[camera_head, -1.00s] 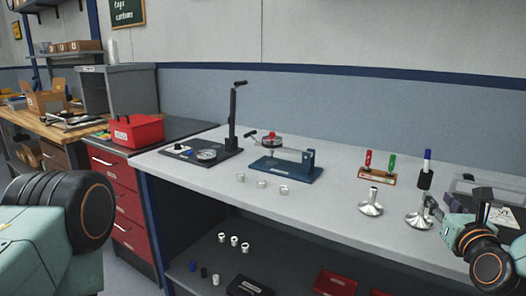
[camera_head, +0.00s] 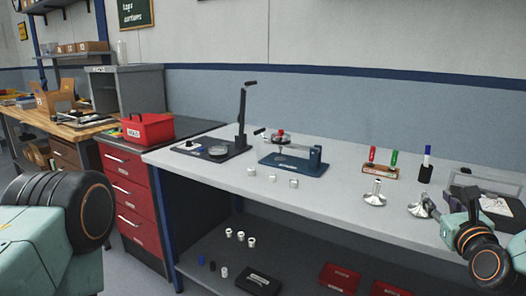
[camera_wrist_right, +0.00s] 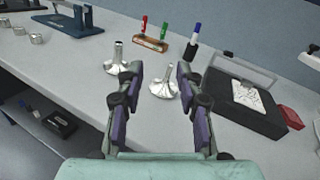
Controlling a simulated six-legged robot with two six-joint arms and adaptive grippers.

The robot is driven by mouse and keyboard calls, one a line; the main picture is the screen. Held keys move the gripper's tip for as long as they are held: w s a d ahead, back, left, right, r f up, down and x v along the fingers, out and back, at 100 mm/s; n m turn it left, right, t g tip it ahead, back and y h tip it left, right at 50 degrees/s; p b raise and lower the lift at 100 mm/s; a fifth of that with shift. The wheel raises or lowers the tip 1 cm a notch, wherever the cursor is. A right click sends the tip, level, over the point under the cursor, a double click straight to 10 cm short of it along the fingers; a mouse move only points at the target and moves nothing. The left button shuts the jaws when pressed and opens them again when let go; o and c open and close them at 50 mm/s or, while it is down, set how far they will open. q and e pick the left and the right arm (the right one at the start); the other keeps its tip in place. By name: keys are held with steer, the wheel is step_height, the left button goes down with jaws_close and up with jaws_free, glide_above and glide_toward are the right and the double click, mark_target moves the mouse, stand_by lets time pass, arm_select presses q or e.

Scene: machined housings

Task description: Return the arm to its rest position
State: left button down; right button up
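My right gripper (camera_head: 448,202) is at the right of the head view, over the grey bench (camera_head: 330,210). In the right wrist view my right gripper (camera_wrist_right: 159,72) has its two fingers spread apart with nothing held between them. A shiny flared metal piece (camera_wrist_right: 164,88) stands on the bench beyond the gap. A second flared metal piece (camera_wrist_right: 117,62) stands to its left, also seen in the head view (camera_head: 374,197). My left arm shows only as a rounded link at the lower left of the head view; its gripper is out of view.
A blue fixture (camera_head: 293,162), a black press stand (camera_head: 212,152) and several small metal parts sit on the bench. A stand with red and green handles (camera_head: 381,171), a blue marker holder (camera_head: 426,172) and a grey case (camera_head: 497,203) are near the gripper. The bench front is clear.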

step_height(320, 180, down, 3)
steer(key=n+g, duration=0.1)
steer(key=n, duration=0.4)
steer(key=shift+d, duration=0.1)
steer(key=s+a+f+n+g, duration=0.1)
steer(key=f+n, duration=0.1)
steer(key=n, duration=0.1)
steer(key=s+a+f+n+y, duration=0.1)
steer(key=a+f+n, duration=0.1)
steer(key=n, duration=0.1)
steer(key=s+a+f+n+g, duration=0.1)
steer(key=f+n, duration=0.1)
steer(key=shift+a+n+g+y, duration=0.3)
steer(key=shift+a+n+y, duration=0.05)
steer(key=shift+n+y, duration=0.05)
steer(key=s+a+f+n+g+y, duration=0.1)
steer(key=s+a+f+n+g, duration=0.4)
steer(key=s+f+n, duration=0.45)
steer(key=s+a+f+n+g+y, duration=0.1)
steer(key=s+a+f+n+g, duration=0.35)
steer(key=s+f+n, duration=0.5)
steer(key=s+a+f+n+g, duration=0.1)
steer(key=s+f+g, duration=0.1)
steer(key=s, duration=0.7)
steer(key=s+a+f+n+g+h, duration=0.1)
steer(key=s+f, duration=0.3)
steer(key=s, duration=0.5)
steer(key=shift+a+f+g, duration=0.2)
steer(key=shift+f+g, duration=0.1)
steer(key=shift+g, duration=0.35)
